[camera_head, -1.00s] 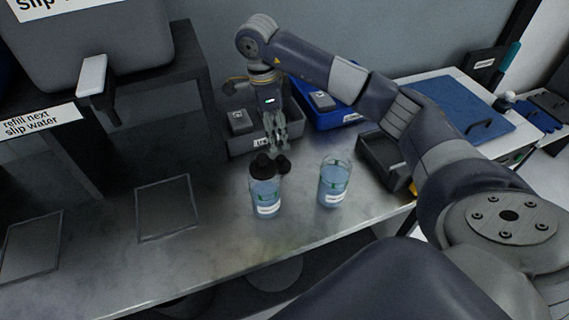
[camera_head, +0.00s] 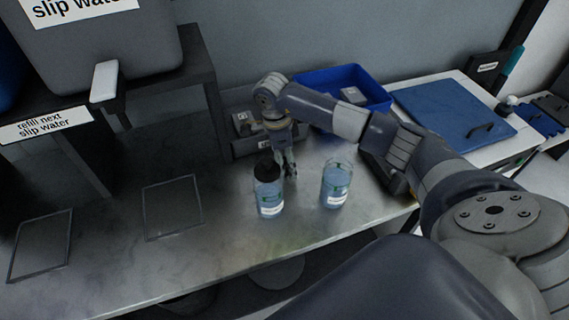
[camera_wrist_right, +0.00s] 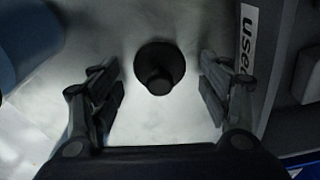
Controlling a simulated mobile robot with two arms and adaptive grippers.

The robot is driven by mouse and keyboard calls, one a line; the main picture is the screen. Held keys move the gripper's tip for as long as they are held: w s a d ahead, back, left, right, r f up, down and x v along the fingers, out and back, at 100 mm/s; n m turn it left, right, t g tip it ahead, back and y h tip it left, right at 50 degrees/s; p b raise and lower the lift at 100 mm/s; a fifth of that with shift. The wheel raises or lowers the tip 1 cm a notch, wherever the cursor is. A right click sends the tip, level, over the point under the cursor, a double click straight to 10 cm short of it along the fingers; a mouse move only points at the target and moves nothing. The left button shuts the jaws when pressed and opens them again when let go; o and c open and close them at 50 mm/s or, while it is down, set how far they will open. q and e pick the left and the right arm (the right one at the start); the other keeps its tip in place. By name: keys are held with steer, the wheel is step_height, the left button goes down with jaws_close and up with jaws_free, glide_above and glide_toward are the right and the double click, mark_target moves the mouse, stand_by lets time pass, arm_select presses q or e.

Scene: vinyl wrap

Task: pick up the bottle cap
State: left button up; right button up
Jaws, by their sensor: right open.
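The loose black bottle cap (camera_wrist_right: 160,68) stands on the metal table in the right wrist view, with a wide round base and a narrower top. My right gripper (camera_head: 287,168) points down at the table, just behind the capped bottle. In the wrist view its two fingers are apart, one on each side of the cap, with clear gaps and no visible contact. In the head view the cap is hard to make out around the fingers. A bottle with a black top (camera_head: 269,197) and a bottle without a cap (camera_head: 335,186) stand in front. My left gripper is not in view.
A grey bin (camera_head: 243,150) and a blue bin (camera_head: 378,92) stand behind the gripper. A grey tank (camera_head: 100,50) sits on a dark stand at left. The table's front left is clear apart from two outlined rectangles (camera_head: 172,207).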

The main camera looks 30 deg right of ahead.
steer(key=c, duration=0.9)
